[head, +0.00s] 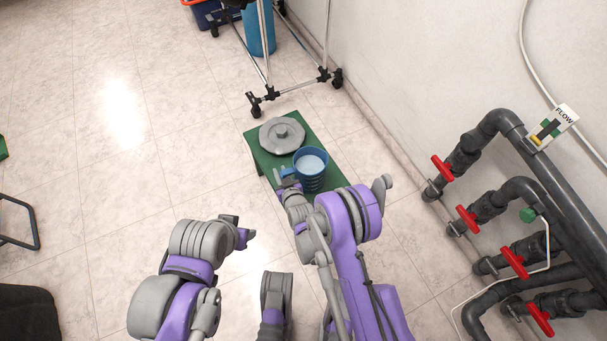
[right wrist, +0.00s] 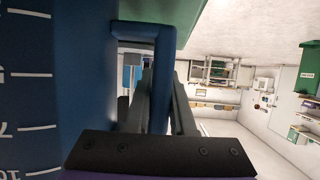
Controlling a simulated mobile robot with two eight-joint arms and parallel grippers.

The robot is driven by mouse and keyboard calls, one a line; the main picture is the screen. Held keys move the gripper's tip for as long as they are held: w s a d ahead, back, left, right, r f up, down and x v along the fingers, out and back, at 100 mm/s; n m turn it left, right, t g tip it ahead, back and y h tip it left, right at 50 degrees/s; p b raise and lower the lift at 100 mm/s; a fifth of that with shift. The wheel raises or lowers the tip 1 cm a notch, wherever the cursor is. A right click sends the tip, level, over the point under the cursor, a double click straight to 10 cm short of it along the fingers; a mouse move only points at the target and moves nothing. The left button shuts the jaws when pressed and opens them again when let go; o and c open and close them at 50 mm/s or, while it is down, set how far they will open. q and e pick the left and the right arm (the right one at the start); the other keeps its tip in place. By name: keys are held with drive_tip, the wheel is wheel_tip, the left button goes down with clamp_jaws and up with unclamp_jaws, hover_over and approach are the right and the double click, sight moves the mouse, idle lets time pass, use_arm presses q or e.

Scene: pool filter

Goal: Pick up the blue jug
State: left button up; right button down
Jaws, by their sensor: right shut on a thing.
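The blue jug (head: 311,168), with pale contents showing at its open top, is upright over the right front part of a low green stand (head: 325,153). I cannot tell whether its base touches the stand. My right gripper (head: 287,179) is at the jug's left side, shut on its handle. In the right wrist view, the jug's wall (right wrist: 50,90) with white scale marks fills the left, and the blue handle (right wrist: 145,32) runs between my fingers (right wrist: 163,105). My left gripper (head: 243,232) is off the stand, lower left; its jaw state is unclear.
A grey round lid-like part (head: 282,136) lies on the stand behind the jug. A wheeled metal rack (head: 290,88) stands beyond. Dark pipes with red valve handles (head: 467,219) line the right wall.

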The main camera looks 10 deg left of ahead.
drive_tip(key=shift+r, duration=0.1)
wheel_tip(320, 180, up, 10)
drive_tip(key=p, duration=0.2)
drive_tip(key=shift+p, duration=0.3)
idle(0.4)
